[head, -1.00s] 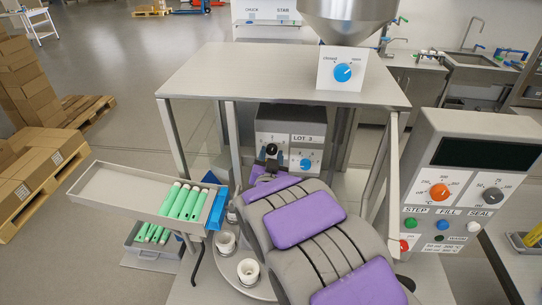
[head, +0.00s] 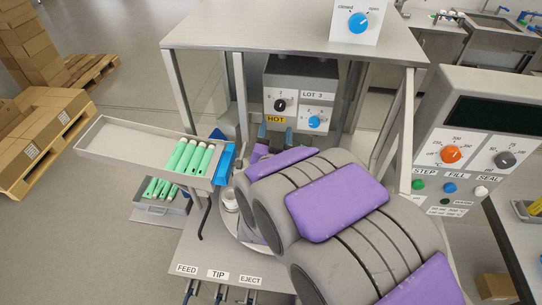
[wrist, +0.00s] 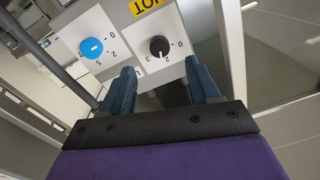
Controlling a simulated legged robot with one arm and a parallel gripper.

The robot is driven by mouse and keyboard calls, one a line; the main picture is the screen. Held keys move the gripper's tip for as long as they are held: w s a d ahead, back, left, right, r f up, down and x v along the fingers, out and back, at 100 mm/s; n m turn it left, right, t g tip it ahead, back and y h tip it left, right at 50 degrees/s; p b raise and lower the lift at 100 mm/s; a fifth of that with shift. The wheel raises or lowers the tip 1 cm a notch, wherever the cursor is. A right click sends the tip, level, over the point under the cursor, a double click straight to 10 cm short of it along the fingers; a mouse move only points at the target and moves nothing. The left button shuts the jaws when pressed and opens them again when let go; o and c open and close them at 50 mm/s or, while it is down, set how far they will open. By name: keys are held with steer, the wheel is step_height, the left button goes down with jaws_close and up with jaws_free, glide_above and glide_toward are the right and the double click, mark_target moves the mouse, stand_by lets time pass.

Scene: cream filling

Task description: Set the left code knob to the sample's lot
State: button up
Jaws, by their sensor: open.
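The code unit (head: 301,76) is a grey box with a white front and a plate that appears to read LOT 3. Its left code knob (head: 279,105) is black; the right knob (head: 314,122) is blue. My gripper (head: 275,135) is open and empty, its blue fingers just below and in front of the black knob. In the wrist view, turned upside down, the black knob (wrist: 159,46) lies beyond the gap between the fingertips (wrist: 162,80), apart from them. The numerals 0, 2 and 3 show around it; its exact setting is hard to read.
A yellow HOT sticker (head: 276,120) is on the unit below the black knob. Frame posts (head: 398,125) stand either side under the steel top (head: 290,35). A tray (head: 140,150) of green tubes (head: 193,156) is at left; the control panel (head: 480,130) is at right.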

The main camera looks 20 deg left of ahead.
steer(key=b+v, duration=0.8)
steer(key=b, duration=0.4)
steer(key=shift+s, duration=0.3)
steer(key=shift+w+f, duration=0.1)
steer(key=m+t+h+p, duration=0.25)
steer(key=t+p, duration=0.25)
steer(key=p, duration=0.4)
glide_toward(279, 109)
steer(key=shift+n, duration=0.45)
steer(key=x, duration=0.8)
steer(key=shift+w, duration=0.15)
stand_by(0.3)
